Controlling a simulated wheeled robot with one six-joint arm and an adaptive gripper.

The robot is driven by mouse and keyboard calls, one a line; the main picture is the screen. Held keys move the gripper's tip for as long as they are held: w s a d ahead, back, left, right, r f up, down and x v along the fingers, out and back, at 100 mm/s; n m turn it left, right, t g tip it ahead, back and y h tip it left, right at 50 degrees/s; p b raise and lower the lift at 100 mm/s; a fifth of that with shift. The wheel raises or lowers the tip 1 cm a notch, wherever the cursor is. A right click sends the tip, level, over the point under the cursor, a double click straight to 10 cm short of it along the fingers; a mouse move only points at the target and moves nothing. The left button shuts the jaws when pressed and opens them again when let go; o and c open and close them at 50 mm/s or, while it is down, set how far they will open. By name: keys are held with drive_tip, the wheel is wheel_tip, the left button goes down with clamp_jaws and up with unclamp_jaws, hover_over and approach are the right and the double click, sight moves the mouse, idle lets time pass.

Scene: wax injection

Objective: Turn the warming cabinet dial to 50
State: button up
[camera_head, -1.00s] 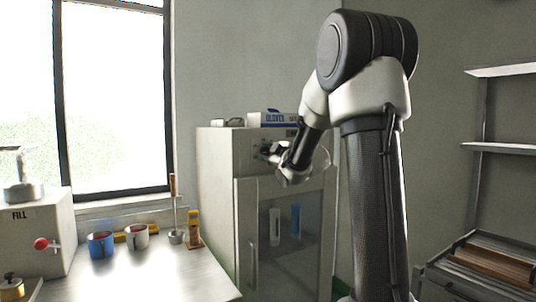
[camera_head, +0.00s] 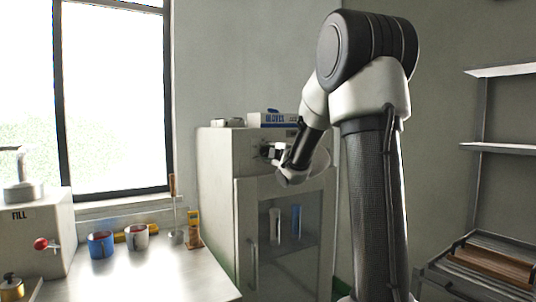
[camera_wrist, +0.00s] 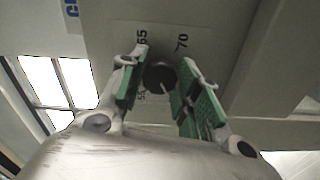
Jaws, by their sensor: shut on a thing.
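The warming cabinet (camera_head: 217,180) is a pale grey box with a glass door, standing beyond the bench. Its dial (camera_wrist: 160,76) is a small dark round knob on the front panel above the door. The wrist view shows printed numbers around it, including 70 and one that looks like 65; a lower-left number is partly hidden by a finger. A pale line shows near the knob's lower edge. My gripper (camera_wrist: 158,85) has green-padded fingers on both sides of the knob and is shut on it. In the head view my gripper (camera_head: 270,152) hides the dial.
A glove box (camera_head: 272,119) lies on the cabinet top. The door handle (camera_head: 252,262) is below my gripper. A bench (camera_head: 180,275) with blue and white cups stands left; a shelf rack (camera_head: 500,147) stands right.

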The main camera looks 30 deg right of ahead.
drive_tip(key=shift+f, duration=0.1)
drive_tip(key=o, duration=1)
drive_tip(key=s, duration=1.2)
drive_tip(key=shift+d, duration=0.2)
